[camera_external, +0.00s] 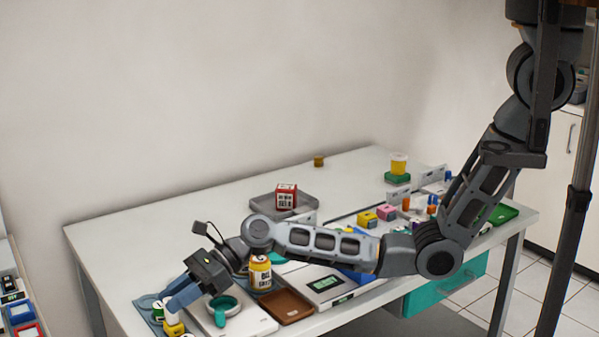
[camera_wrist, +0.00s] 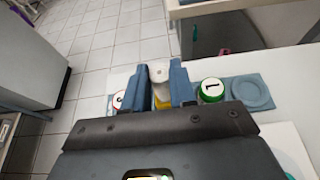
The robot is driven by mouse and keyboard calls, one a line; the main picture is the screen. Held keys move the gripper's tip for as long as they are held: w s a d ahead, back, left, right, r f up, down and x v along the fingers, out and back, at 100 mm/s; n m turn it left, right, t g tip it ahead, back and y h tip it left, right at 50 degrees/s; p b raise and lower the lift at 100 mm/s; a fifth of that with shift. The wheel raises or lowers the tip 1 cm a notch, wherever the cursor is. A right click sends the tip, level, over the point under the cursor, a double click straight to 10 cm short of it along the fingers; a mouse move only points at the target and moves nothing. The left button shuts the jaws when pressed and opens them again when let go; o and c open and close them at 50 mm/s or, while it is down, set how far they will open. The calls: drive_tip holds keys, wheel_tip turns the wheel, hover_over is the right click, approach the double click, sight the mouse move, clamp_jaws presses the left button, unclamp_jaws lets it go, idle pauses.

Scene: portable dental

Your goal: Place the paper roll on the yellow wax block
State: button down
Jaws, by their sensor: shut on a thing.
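My gripper (camera_external: 177,299) is at the front left end of the white table, with its blue fingers pointing down and left. In the wrist view my gripper (camera_wrist: 179,80) is shut on a white paper roll (camera_wrist: 160,72), which shows between the two blue fingers. In the external view the yellow block (camera_external: 173,328) is right below the fingertips, near the picture's bottom edge. I cannot tell whether the roll touches the block.
A blue-grey tray (camera_wrist: 250,93) holds a green-and-white numbered jar (camera_wrist: 212,89) close to the right finger. The table's back left is clear.

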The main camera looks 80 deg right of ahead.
drive_tip(key=shift+f, duration=0.15)
drive_tip(key=c, duration=0.9)
unclamp_jaws()
drive_tip(key=v, duration=1.2)
